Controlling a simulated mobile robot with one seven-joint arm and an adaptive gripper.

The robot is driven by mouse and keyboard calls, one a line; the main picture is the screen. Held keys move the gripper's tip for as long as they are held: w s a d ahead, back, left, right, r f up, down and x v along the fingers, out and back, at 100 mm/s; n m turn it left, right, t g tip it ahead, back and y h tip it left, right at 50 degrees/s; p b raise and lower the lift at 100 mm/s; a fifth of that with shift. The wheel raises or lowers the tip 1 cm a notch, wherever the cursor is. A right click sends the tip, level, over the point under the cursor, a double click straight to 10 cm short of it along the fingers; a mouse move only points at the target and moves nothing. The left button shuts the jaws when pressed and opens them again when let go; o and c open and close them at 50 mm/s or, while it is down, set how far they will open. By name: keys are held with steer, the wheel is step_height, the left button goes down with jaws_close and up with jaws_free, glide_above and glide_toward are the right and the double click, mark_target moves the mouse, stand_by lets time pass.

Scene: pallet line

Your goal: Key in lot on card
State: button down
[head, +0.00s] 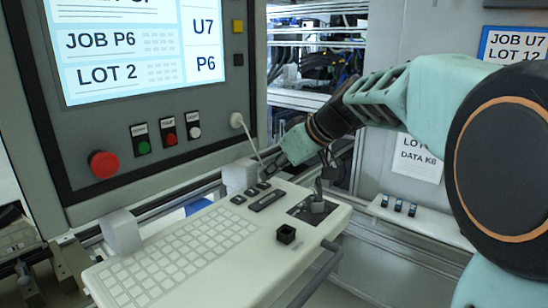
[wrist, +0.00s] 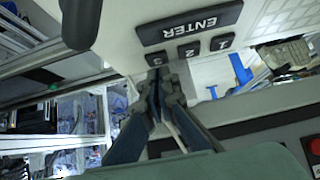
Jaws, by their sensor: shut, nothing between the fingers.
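The card (head: 516,45) at the upper right reads JOB U7, LOT 12. The screen (head: 130,50) shows JOB P6 and LOT 2, with U7 and P6 at its right. The pale keyboard console (head: 205,285) carries dark keys 1 (head: 238,199), 2 (head: 251,192) and 3 (head: 263,185) beside the ENTER bar (head: 267,200). The wrist view shows ENTER (wrist: 188,22), 1 (wrist: 221,42), 2 (wrist: 188,50) and 3 (wrist: 155,60). My gripper (wrist: 158,75) is shut and empty, its tips close by key 3; I cannot tell whether they touch it. It also shows in the head view (head: 272,168).
A red button (head: 103,164) and three small switches (head: 168,132) sit below the screen. A paper sheet (head: 417,160) reading DATA K6 hangs behind my arm.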

steer(key=shift+f, duration=0.45)
